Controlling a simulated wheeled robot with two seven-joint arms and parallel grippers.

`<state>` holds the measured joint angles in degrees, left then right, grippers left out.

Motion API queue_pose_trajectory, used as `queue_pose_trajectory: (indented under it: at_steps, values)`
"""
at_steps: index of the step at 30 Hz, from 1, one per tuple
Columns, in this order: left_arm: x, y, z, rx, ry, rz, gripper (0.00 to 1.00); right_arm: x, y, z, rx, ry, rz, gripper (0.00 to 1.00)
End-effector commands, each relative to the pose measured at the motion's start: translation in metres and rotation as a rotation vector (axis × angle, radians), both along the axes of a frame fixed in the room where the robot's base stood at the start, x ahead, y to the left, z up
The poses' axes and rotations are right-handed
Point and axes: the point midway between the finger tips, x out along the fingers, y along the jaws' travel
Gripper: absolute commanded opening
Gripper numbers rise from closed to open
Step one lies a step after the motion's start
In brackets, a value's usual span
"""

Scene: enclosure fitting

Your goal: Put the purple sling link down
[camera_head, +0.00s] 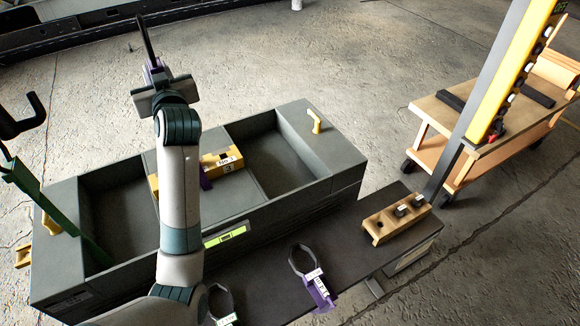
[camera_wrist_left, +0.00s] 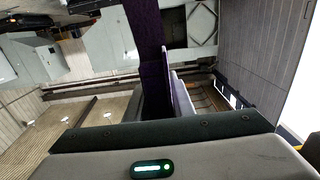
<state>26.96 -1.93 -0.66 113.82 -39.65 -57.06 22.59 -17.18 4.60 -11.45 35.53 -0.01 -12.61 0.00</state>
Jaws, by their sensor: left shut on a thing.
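My left gripper (camera_head: 155,75) is raised above the far side of the grey enclosure. It is shut on a purple sling link (camera_head: 153,64), whose dark, narrow upper part points upward in the head view. The purple body also shows close up in the left wrist view (camera_wrist_left: 148,40), at the gripper's jaws. Its lower part is hidden by the gripper. A similar link with a dark loop, white tag and purple end (camera_head: 318,292) lies on the dark bench. My right gripper is in neither view.
The grey enclosure (camera_head: 345,165) has open compartments and a yellow labelled block (camera_head: 222,162) on its middle part. The dark bench (camera_head: 265,280) carries a wooden block (camera_head: 397,219) with dark pegs. A yellow post (camera_head: 510,75) and a wooden cart (camera_head: 475,145) stand at right.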

Motion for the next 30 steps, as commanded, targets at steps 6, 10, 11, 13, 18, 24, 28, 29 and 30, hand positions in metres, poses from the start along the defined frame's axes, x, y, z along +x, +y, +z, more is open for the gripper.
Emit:
queue_pose_trajectory:
  at_steps: [6,10,11,13,18,24,28,29,30]
  values:
    - [-0.021,-0.017,-0.043,0.001,0.004,-0.070,0.00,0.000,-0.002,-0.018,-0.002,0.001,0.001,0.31]
    - [-0.045,-0.037,-0.082,0.003,0.005,-0.149,0.00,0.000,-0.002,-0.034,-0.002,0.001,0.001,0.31]
    - [-0.052,-0.043,-0.091,0.002,0.005,-0.171,0.00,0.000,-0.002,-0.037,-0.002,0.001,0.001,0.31]
    - [-0.069,-0.057,-0.113,0.002,0.005,-0.224,0.00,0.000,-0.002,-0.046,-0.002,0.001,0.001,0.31]
    - [-0.114,-0.093,-0.161,0.000,0.005,-0.358,0.00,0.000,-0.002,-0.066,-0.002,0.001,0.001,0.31]
    - [-0.159,-0.127,-0.194,0.000,0.001,-0.482,0.00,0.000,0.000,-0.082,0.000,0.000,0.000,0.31]
    - [-0.176,-0.138,-0.203,-0.001,0.000,-0.525,0.00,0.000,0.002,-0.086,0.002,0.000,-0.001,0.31]
    - [-0.178,-0.140,-0.204,-0.001,0.000,-0.531,0.00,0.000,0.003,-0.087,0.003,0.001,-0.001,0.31]
    - [-0.180,-0.141,-0.205,-0.001,0.000,-0.536,0.00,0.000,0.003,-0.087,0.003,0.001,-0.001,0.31]
